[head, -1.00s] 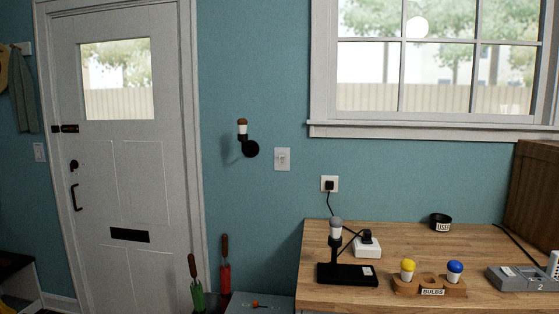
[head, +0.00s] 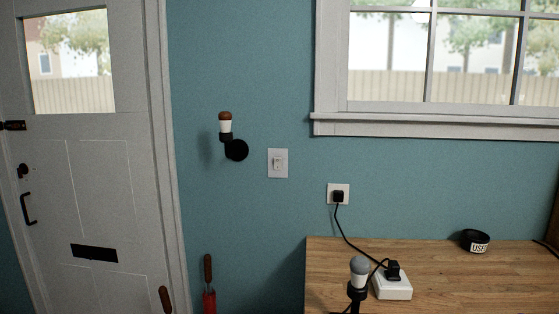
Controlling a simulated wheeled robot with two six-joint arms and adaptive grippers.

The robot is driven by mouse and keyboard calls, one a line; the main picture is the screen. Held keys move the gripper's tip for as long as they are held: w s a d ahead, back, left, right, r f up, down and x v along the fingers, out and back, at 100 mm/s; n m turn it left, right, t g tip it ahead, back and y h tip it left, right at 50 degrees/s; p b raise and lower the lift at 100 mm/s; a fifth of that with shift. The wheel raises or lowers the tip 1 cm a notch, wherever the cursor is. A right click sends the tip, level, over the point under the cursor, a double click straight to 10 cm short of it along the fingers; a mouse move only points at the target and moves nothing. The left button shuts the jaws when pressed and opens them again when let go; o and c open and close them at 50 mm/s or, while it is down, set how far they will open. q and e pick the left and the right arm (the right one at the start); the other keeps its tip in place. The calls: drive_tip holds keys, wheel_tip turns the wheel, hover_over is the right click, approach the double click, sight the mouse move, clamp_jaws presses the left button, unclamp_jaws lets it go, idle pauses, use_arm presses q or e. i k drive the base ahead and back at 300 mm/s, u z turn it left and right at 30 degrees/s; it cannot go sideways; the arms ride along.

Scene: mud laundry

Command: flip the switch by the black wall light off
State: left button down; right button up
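The black wall light (head: 236,149) is fixed to the teal wall between the door and the window. It has a black round mount and a white bulb with a brown top. The light switch (head: 278,163), a white plate with a small toggle, is on the wall just right of the light. The toggle is too small for me to tell its position surely. Neither of my grippers shows in the head view.
A wooden worktop (head: 440,262) stands below the window at right, with a grey-topped lamp (head: 359,273), a white adapter box (head: 394,286) and a black pot (head: 475,241). A cord runs from the wall outlet (head: 338,195). The white door (head: 100,185) is at left. A red-handled tool (head: 209,297) stands low beside it.

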sight(278, 161)
drive_tip(key=z, duration=0.6)
drive_tip(key=i, duration=0.9)
drive_tip(key=z, duration=0.75)
